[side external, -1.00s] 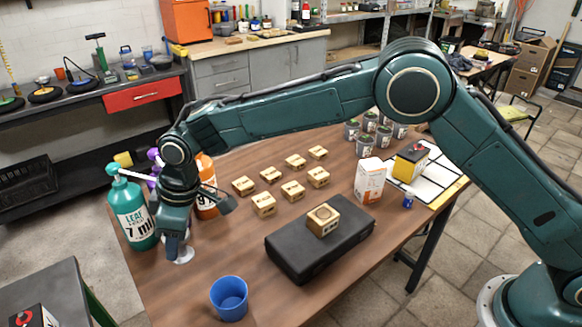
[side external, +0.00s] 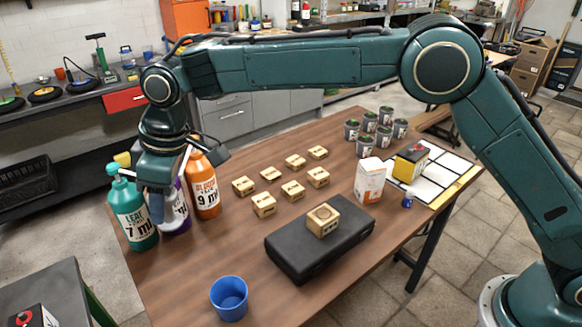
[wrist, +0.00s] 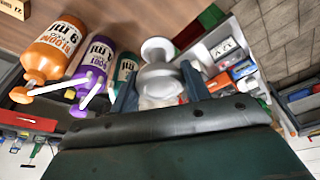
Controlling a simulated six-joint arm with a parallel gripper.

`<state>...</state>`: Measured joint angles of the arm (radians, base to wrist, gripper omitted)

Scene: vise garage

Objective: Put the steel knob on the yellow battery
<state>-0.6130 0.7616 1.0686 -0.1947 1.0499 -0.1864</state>
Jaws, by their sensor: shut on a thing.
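My gripper (side external: 160,208) is shut on the steel knob, held up beside the green and purple bottles at the left end of the table. In the wrist view the steel knob (wrist: 158,78) is pale and rounded, with a flared end, between the two fingers (wrist: 160,92). In the side view the fingers partly hide it. The yellow battery (side external: 410,163) stands upright on a white gridded mat (side external: 437,183) at the table's right end, far from my gripper. Its top is dark with a red spot.
Green (side external: 133,215), purple (side external: 178,212) and orange (side external: 203,185) bottles crowd my gripper. Several wooden blocks (side external: 292,190), a black case (side external: 285,250) with a block on top, a blue cup (side external: 229,298), a white-orange box (side external: 369,181) and grey pots (side external: 366,145) occupy the table.

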